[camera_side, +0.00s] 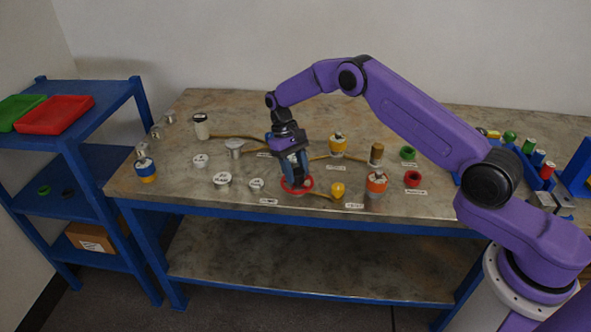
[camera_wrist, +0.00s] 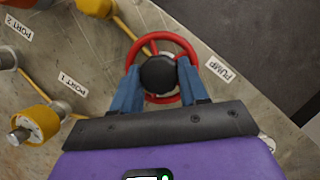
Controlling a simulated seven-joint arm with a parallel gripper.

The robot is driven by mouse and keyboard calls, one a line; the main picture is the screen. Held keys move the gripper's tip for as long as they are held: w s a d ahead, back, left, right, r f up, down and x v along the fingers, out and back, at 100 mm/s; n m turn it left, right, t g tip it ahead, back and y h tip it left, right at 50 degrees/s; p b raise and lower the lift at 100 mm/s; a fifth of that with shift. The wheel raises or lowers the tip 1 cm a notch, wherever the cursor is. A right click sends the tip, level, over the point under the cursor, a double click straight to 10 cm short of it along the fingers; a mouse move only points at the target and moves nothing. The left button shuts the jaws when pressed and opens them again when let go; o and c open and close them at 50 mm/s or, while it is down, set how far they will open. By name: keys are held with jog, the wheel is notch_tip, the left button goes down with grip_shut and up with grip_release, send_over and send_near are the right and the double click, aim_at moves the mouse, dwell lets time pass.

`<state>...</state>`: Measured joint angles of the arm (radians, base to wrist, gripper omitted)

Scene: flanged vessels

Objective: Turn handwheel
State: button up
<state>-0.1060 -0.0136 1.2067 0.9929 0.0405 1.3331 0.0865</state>
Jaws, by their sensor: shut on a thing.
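The handwheel is a red ring with a black round hub. It lies near the table's front in the side view (camera_side: 297,190) and just ahead of my wrist in the wrist view (camera_wrist: 172,37). My gripper (camera_side: 296,180) points down over it. In the wrist view my gripper's two blue fingers (camera_wrist: 158,86) reach over the wheel, one on each side of the black hub (camera_wrist: 158,73), and are shut on the wheel. The fingertips and the exact contact are partly hidden by the hub and rim. A label reading PUMP (camera_wrist: 220,69) lies beside the wheel.
A yellow-topped part (camera_side: 338,190) and an orange vessel (camera_side: 376,184) stand to the right. White lids (camera_side: 222,180) lie to the left. A yellow-collared vessel (camera_wrist: 38,123) and a PORT 1 label (camera_wrist: 72,84) show at the left in the wrist view. The table's front edge is close.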

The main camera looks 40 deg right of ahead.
dwell(0.5)
jog(key=o, duration=1.1)
jog(key=shift+c, duration=0.2)
jog(key=shift+r, duration=0.1)
jog(key=v, duration=1.1)
jog(key=shift+w+r, duration=0.15)
jog(key=shift+r, duration=0.2)
jog(key=shift+r, duration=0.1)
